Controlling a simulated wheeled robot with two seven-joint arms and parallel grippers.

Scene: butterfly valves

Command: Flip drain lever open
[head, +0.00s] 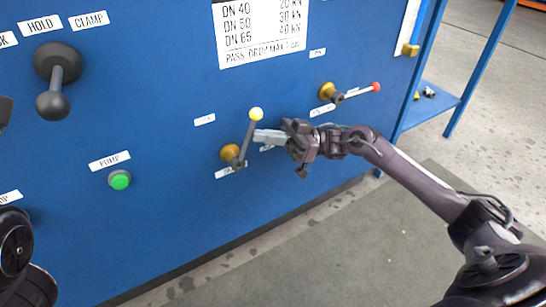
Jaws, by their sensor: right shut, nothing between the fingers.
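A lever with a yellow ball tip (256,114) stands on the blue panel, its dark rod rising steeply, tilted slightly right, from a brass hub (231,153). A second lever with a red ball tip (376,87) points right, nearly level, from another brass hub (327,91). The small labels around both are too small to read surely, so I cannot tell which is the drain lever. My right gripper (262,137) is shut and empty, its fingertips just right of the yellow-tipped lever's rod; I cannot tell whether they touch. My left gripper is not visible.
The blue panel (160,220) also carries a black-knobbed handle (53,105) near the HOLD and CLAMP labels, a green button (119,180) under PUMP, and a white chart (262,32). A blue shelf frame (436,103) stands at right. Floor in front is clear.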

